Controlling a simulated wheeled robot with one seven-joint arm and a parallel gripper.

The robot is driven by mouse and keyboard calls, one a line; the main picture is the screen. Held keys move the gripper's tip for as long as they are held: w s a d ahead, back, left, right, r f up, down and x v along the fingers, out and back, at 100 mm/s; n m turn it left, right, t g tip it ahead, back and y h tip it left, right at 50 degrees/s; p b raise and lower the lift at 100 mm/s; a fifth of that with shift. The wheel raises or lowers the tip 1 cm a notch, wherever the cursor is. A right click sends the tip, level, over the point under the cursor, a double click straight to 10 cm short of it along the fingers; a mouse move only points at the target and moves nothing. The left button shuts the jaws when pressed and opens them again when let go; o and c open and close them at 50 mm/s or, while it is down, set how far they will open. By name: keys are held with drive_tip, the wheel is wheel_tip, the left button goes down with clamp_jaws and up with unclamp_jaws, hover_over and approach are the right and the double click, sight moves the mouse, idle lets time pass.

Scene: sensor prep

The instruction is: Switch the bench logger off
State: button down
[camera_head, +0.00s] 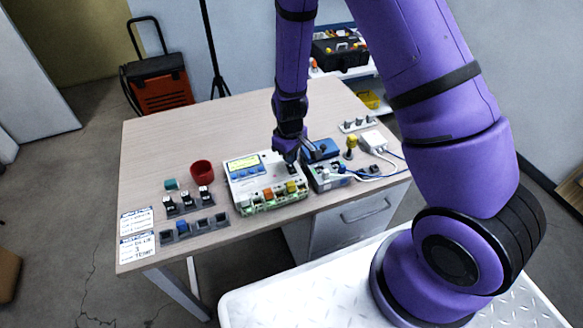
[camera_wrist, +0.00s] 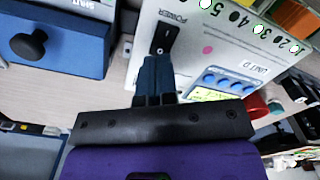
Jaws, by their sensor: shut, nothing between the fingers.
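The bench logger is a white box (camera_head: 262,177) with a display, a row of blue buttons and coloured blocks along its front edge. In the wrist view its panel (camera_wrist: 207,48) reads "POWER" and "UNIT D". The black power rocker switch (camera_wrist: 165,38) sits beside the "POWER" print. My gripper (camera_wrist: 156,60) is shut and empty. Its fingertips are right at the near end of the switch; I cannot tell whether they touch it. In the head view my gripper (camera_head: 291,158) is over the logger's right end, and the switch is hidden there.
A blue box (camera_head: 320,150) with a black knob (camera_wrist: 30,44) stands close beside the logger. A grey unit with cables (camera_head: 328,177) is to the right. A red cup (camera_head: 202,171) and dark racks (camera_head: 195,229) stand left.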

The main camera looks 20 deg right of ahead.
drive_tip(key=shift+f, duration=1.05)
idle(0.6)
drive_tip(key=shift+r, duration=3.55)
